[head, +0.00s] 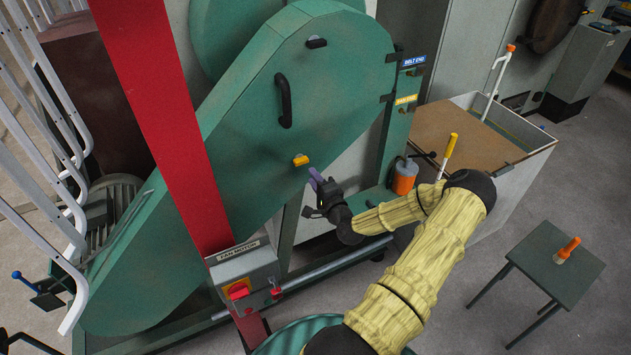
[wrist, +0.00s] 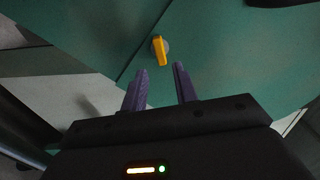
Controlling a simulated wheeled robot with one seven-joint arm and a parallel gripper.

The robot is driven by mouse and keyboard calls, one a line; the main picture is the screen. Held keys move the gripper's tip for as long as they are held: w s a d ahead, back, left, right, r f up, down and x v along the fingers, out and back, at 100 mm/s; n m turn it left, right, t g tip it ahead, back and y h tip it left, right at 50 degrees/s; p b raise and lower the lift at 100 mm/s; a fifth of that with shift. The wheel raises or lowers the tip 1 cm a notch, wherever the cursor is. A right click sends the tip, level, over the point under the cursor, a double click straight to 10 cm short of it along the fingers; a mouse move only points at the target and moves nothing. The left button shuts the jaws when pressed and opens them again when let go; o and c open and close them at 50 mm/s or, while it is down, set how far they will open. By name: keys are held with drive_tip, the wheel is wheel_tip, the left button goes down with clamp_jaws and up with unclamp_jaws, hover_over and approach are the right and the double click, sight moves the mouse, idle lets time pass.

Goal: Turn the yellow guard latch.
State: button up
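The yellow guard latch (head: 301,160) is a small knob on the lower part of the large green guard. In the wrist view the latch (wrist: 159,50) sits on a round grey base, with its yellow handle standing roughly upright in the picture. My gripper (head: 316,179) is just below and right of the latch in the head view. In the wrist view its two purple fingers (wrist: 162,77) are apart, with nothing between them. The latch lies beyond the fingertips, roughly in line with the gap, and appears untouched.
The green guard (head: 250,115) has a black handle (head: 284,101). A red post (head: 160,110) with a fan motor switch box (head: 246,275) stands in front at left. An orange canister (head: 404,177) is right of my gripper. A small table (head: 550,285) holds a brush (head: 567,249).

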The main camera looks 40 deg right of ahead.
sight(303, 163)
drive_tip(key=b+x, duration=0.1)
drive_tip(key=x, duration=0.6)
drive_tip(key=shift+w+f+b, duration=0.1)
drive_tip(key=shift+w+b, duration=0.15)
drive_tip(key=shift+b, duration=0.1)
drive_tip(key=c, duration=0.6)
